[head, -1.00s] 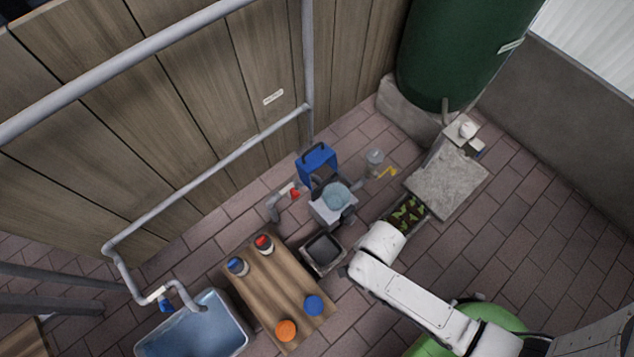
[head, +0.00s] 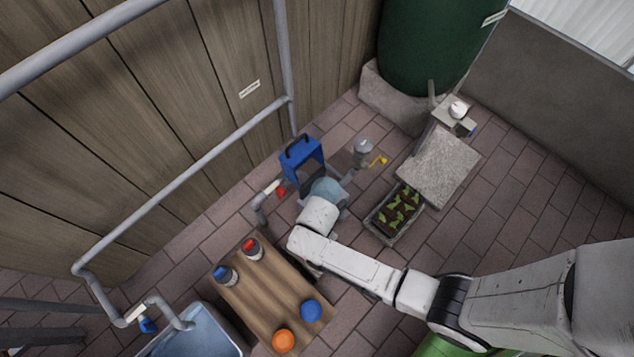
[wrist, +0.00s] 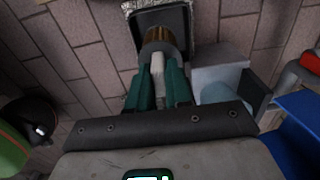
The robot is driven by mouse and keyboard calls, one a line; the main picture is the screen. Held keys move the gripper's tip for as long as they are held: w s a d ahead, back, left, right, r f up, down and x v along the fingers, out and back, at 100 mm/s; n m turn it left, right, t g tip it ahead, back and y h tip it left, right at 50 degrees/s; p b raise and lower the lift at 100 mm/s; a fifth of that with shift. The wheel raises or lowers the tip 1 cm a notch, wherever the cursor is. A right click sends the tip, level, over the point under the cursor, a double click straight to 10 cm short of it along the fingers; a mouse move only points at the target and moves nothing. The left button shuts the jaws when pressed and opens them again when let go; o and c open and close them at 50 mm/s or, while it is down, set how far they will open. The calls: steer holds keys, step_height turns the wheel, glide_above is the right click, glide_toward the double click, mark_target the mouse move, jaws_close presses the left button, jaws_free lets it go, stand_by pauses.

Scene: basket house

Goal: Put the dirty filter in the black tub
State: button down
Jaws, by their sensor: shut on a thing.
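My gripper (wrist: 160,85), with green fingers, is shut on the pale end of the dirty filter (wrist: 161,42) in the wrist view. The filter is a brown, pleated cylinder whose far end points toward the black tub (wrist: 181,18). The filter overlaps the tub in this view; I cannot tell whether it is inside or above it. In the head view my arm covers the gripper, the filter and most of the tub. The grey filter housing with a pale blue bowl (head: 326,188) is just beyond my wrist; the bowl also shows in the wrist view (wrist: 222,88).
A wooden table (head: 268,292) with several coloured-capped containers stands left of my arm. A planter (head: 396,214) is to the right. A water basin (head: 205,335) is lower left.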

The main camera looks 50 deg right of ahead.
steer(key=shift+w+f+b, duration=0.15)
steer(key=shift+f+b, duration=0.25)
steer(key=shift+f, duration=0.45)
steer(key=shift+w+f+b, duration=0.1)
steer(key=shift+f+b, duration=0.3)
steer(key=shift+f, duration=0.6)
steer(key=c, duration=1.1)
jaws_free()
steer(key=shift+o, duration=0.2)
step_height(320, 180, up, 12)
steer(key=p, duration=0.6)
steer(key=s+d+r+n, duration=0.4)
steer(key=s+r+n, duration=0.1)
steer(key=r+n, duration=0.3)
steer(key=s+d+r+n+t, duration=0.1)
steer(key=s+d+r+n, duration=0.2)
steer(key=r+n, duration=0.6)
step_height(320, 180, up, 2)
steer(key=shift+s+d+r+n, duration=0.15)
steer(key=shift+s+d+n, duration=0.2)
steer(key=shift+s, duration=0.65)
